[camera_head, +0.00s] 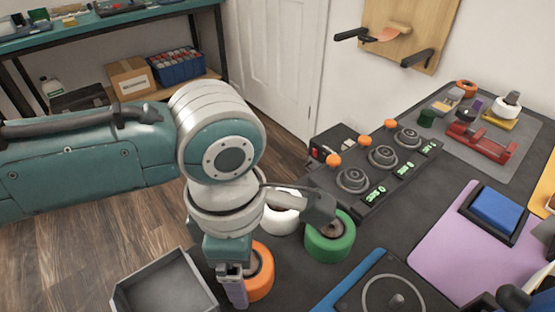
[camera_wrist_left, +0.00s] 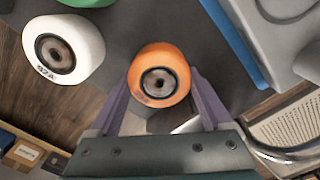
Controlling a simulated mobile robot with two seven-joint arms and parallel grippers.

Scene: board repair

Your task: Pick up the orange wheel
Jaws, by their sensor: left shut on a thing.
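The orange wheel (camera_head: 262,272) has a dark bearing hub and shows at the bottom centre of the head view, partly hidden behind my left gripper (camera_head: 238,288). In the left wrist view the orange wheel (camera_wrist_left: 158,76) sits between the two purple fingers of my left gripper (camera_wrist_left: 160,85), one finger on each side. The gripper is shut on it. I cannot tell whether the wheel touches the mat or is slightly above it. My right gripper is not in view.
A white wheel (camera_wrist_left: 62,50) and a green wheel (camera_head: 330,238) stand close by. A grey tray (camera_head: 165,285) lies to the left. A dark box with knobs and green displays (camera_head: 375,165) stands behind. A blue-edged panel (camera_head: 370,285) lies to the right.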

